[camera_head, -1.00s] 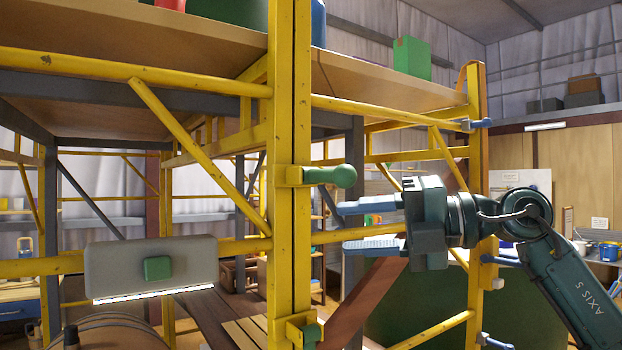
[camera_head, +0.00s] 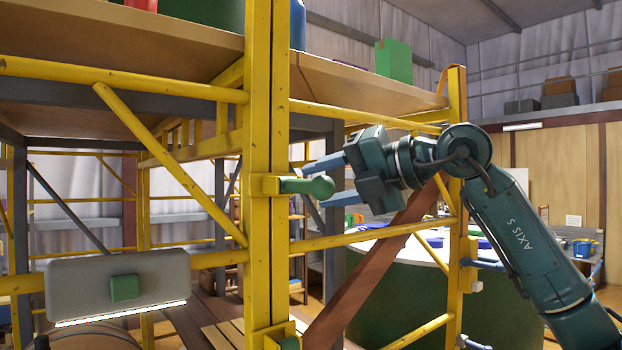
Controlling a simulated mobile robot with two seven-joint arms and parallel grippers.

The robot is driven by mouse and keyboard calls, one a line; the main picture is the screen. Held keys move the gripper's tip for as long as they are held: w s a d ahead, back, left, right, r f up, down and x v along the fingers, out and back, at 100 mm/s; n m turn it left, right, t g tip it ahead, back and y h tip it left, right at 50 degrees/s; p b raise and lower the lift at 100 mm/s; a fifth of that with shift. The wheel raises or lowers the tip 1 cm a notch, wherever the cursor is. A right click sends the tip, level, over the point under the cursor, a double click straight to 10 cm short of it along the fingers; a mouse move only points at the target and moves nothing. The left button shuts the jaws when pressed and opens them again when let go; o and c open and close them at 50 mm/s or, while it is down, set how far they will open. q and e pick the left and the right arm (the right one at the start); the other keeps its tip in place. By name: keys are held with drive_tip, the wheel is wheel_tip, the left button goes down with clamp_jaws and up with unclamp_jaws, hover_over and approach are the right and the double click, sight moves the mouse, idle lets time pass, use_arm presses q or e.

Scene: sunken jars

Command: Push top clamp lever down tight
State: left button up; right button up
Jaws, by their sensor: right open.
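The top clamp lever (camera_head: 308,187) is a green handle with a round knob. It sticks out to the right, about level, from a yellow clamp block (camera_head: 264,185) on the near yellow post. My right gripper (camera_head: 322,182) is open, with blue fingers. In the picture its upper finger lies just above the lever and its lower finger just below the knob. I cannot tell whether either finger touches the lever. A second yellow clamp (camera_head: 278,338) with a green part shows low on the same post. My left gripper is not in view.
The yellow post (camera_head: 266,120) and a yellow rail (camera_head: 370,238) stand close to my right gripper. A brown diagonal brace (camera_head: 375,265) runs behind it. A grey box with a green button (camera_head: 125,288) hangs at left. A green box (camera_head: 394,60) stands on the shelf above.

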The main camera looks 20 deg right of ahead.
sight(304, 186)
drive_tip(key=shift+p+x, duration=0.3)
drive_tip(key=shift+x, duration=1.25)
clamp_jaws()
